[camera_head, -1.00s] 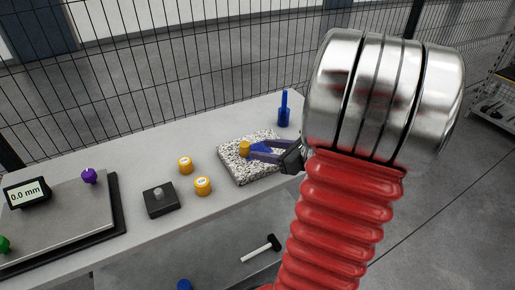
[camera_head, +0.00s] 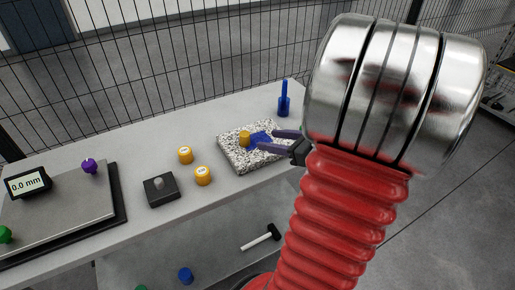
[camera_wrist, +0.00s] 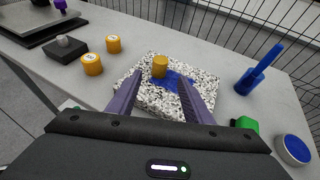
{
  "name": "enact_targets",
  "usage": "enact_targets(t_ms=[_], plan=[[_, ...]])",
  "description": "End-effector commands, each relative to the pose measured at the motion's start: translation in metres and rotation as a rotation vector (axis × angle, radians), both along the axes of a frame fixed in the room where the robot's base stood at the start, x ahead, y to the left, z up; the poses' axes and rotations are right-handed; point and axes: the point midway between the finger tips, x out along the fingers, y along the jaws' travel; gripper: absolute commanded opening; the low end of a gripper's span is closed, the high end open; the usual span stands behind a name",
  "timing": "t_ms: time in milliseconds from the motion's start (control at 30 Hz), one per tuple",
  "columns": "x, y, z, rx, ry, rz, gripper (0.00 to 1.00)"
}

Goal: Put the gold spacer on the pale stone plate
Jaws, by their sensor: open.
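The gold spacer (camera_head: 244,138) stands upright on the pale speckled stone plate (camera_head: 234,160), near its far left part. In the wrist view the gold spacer (camera_wrist: 160,66) stands on the stone plate (camera_wrist: 206,84) beyond my fingertips, beside a blue patch (camera_wrist: 178,80) on the plate. My gripper (camera_head: 266,141) is open and empty at the right side of the plate. In the wrist view its two purple fingers (camera_wrist: 160,88) spread apart over the plate, with the spacer ahead of the gap and not touched.
Two yellow labelled cylinders (camera_head: 203,176) and a black block with a grey knob (camera_head: 161,190) stand left of the plate. A blue upright tool (camera_head: 284,104) stands behind right. A display (camera_head: 27,183) and grey slab (camera_head: 65,215) occupy the left end. A wire fence rises behind.

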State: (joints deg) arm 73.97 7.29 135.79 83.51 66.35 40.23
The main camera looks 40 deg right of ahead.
Motion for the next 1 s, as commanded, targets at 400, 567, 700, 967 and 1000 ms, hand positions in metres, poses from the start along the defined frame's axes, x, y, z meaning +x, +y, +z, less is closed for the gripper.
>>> enact_targets(t_ms=[400,567,700,967,1000], plan=[[0.018,0.049,0.006,-0.124,0.045,0.184,0.46],[0.028,0.108,0.01,-0.296,0.094,0.423,0.46],[0.028,0.157,0.011,-0.463,0.125,0.638,0.46],[0.012,0.229,0.013,-0.793,0.145,1.023,0.46],[0.009,0.238,0.014,-0.847,0.144,1.08,0.46]])
